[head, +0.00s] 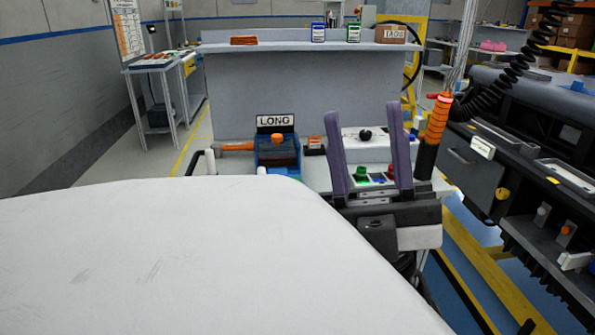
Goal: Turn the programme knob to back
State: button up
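A round black knob (366,135), which looks like the programme knob, sits on a white panel (350,148) beyond my gripper. It shows between the two fingers, and the way it points is too small to tell. My gripper (364,112) has two purple fingers pointing up in the picture, spread wide apart with nothing between them that they touch. The gripper seems nearer to the camera than the knob; its exact distance cannot be told. Green and red buttons (377,178) show low between the fingers.
A blue box (277,152) with a LONG sign (275,121) and an orange-handled tool (237,147) lie left of the fingers. An orange and black driver (435,130) stands close to the right finger. The dark dashboard module (530,140) fills the right. A shelf (280,45) stands behind.

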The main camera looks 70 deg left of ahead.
aim_at(366, 135)
jog(key=u, duration=1.95)
jog(key=i+j+z, duration=0.2)
jog(key=j+z, duration=0.2)
jog(key=j, duration=0.15)
jog(key=i+j+z, duration=0.25)
jog(key=i, duration=0.85)
